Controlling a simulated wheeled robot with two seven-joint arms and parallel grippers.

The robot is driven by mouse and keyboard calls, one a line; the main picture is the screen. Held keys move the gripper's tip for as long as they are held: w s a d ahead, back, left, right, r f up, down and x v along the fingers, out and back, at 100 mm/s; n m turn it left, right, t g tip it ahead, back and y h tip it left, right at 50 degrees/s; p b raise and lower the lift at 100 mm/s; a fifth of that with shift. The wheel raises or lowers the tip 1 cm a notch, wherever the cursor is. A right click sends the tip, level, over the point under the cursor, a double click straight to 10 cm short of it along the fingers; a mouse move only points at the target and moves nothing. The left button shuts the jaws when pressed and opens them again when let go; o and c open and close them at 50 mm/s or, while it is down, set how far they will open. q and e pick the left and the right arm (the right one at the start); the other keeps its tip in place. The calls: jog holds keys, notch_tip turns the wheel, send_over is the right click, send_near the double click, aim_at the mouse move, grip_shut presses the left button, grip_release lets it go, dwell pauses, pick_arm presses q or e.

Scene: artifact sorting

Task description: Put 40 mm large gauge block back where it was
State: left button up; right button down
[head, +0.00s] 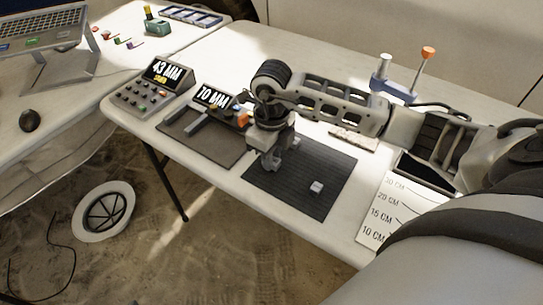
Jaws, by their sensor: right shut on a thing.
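My right gripper (272,162) points down over the left part of the black ribbed mat (322,207). It is shut on a small grey thing, apparently a gauge block, mostly hidden by the fingers; its size cannot be read. A small light block (316,187) lies on the mat to the right of the gripper. A dark tray (222,150) left of the mat holds grey bar-shaped blocks (201,117) and small pieces near an orange one (242,118). My left gripper is not in view.
Displays reading 43 MM (167,75) and 70 MM (213,97) stand behind the button box (148,102) and tray. A blue-grey stand with an orange knob (428,53) is at the back. A printed scale sheet (375,215) lies right of the mat. The mat's front is clear.

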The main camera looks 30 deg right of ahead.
jog(key=shift+f, duration=0.45)
jog(key=shift+f, duration=0.2)
jog(key=c, duration=1.3)
grip_release()
jog(key=shift+o, duration=0.2)
jog(key=shift+r, duration=0.4)
notch_tip(320, 180, up, 12)
jog(key=shift+f, duration=0.15)
